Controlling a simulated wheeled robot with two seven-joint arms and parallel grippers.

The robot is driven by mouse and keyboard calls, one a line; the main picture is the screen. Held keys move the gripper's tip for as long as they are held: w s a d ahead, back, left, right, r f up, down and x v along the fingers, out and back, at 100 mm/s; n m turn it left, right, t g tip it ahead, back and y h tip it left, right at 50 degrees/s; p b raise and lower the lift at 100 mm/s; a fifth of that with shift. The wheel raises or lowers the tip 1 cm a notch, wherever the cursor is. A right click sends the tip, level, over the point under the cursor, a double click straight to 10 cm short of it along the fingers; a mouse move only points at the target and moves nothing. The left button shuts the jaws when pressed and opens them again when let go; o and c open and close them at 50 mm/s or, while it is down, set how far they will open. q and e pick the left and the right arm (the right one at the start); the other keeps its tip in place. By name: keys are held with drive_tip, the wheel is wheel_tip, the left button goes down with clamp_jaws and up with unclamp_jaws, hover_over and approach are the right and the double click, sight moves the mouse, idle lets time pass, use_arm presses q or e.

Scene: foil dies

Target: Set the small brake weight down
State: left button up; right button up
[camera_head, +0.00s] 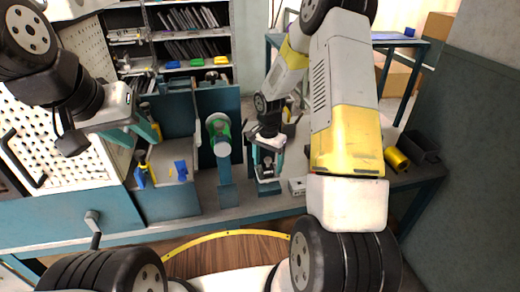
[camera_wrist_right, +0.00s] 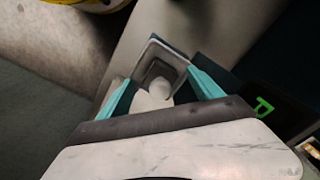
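My right gripper (camera_head: 268,165) points down over the bench, right of the green-and-white round part. In the right wrist view its two teal fingers (camera_wrist_right: 160,90) stand apart. Between them are a pale rounded piece (camera_wrist_right: 153,97) and a grey, square-rimmed piece (camera_wrist_right: 182,60). I cannot tell which of these is the small brake weight, or whether the fingers press on either. In the head view the space between the fingers is dark and small. My left gripper (camera_head: 142,130) is at the left above the bench; its finger gap is unclear.
A green-and-white round part (camera_head: 218,133) stands on a teal post. Yellow-and-black tools (camera_head: 145,170) and a blue piece (camera_head: 181,170) are at left. A small pale box (camera_head: 297,186) lies right of my gripper. A yellow cylinder (camera_head: 397,160) and a dark bin (camera_head: 420,147) are further right.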

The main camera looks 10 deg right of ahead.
drive_tip(key=shift+r, duration=0.1)
wheel_tip(320, 180, up, 12)
wheel_tip(320, 180, up, 10)
drive_tip(key=n+t, duration=0.2)
hover_over(268, 159)
drive_tip(key=s, duration=0.5)
drive_tip(key=s+a+r+n+t+y, duration=0.1)
drive_tip(key=s+r+n+t, duration=0.1)
drive_tip(key=s+r, duration=0.3)
drive_tip(key=s+a+r+n+t+y, duration=0.1)
drive_tip(key=s+r+n, duration=0.4)
drive_tip(key=s, duration=0.9)
drive_tip(key=shift+t, duration=0.6)
drive_tip(key=shift+s+a, duration=0.1)
